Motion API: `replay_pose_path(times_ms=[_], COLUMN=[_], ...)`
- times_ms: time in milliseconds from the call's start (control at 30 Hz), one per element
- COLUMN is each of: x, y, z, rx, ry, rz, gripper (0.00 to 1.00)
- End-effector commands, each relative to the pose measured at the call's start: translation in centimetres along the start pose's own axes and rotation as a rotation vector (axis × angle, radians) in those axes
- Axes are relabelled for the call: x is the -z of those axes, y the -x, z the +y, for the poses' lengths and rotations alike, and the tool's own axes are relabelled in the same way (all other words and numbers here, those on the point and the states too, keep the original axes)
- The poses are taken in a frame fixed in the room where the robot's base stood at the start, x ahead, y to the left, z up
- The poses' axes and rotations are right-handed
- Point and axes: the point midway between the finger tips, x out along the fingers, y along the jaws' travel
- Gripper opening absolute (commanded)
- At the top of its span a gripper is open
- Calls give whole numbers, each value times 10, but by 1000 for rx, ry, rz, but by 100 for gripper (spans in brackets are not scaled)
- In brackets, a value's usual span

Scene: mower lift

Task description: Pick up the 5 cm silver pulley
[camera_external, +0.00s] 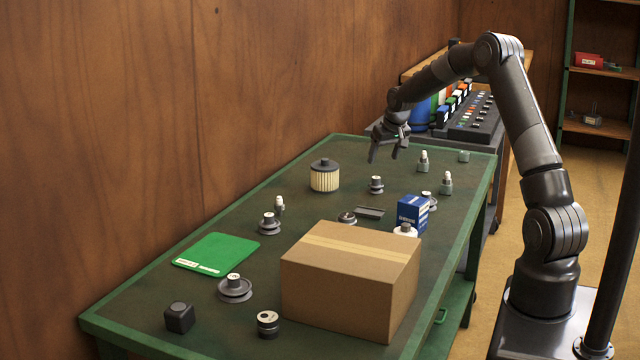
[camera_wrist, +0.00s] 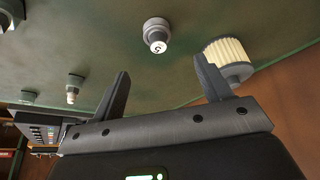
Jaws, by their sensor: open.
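A small grey stepped pulley with a light hub top stands upright on the green table (camera_external: 322,255) right of the pleated filter (camera_external: 324,175). I take it to be this pulley (camera_external: 376,185) that shows in the wrist view (camera_wrist: 157,35), its pale hub marked "5". Its size cannot be measured here. My gripper (camera_external: 385,154) is open and empty, in the air above the table's far part, above and beyond the pulley. In the wrist view the pulley lies ahead of the gap between my fingertips (camera_wrist: 163,66), apart from both.
Other pulleys stand at the left (camera_external: 269,225) and near the front (camera_external: 235,289). A cardboard box (camera_external: 350,280), a blue box (camera_external: 412,213) and a green mat (camera_external: 216,253) lie nearer. White-tipped plugs (camera_external: 446,184) stand at the right. The wooden wall bounds the table's left.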

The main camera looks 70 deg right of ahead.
Motion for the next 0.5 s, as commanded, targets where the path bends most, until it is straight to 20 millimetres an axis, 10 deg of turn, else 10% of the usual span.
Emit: replay_pose_path(times_ms=[500], x=[1], y=[-60], z=[4], rx=[0], ry=[-6], rz=[0], gripper=[71])
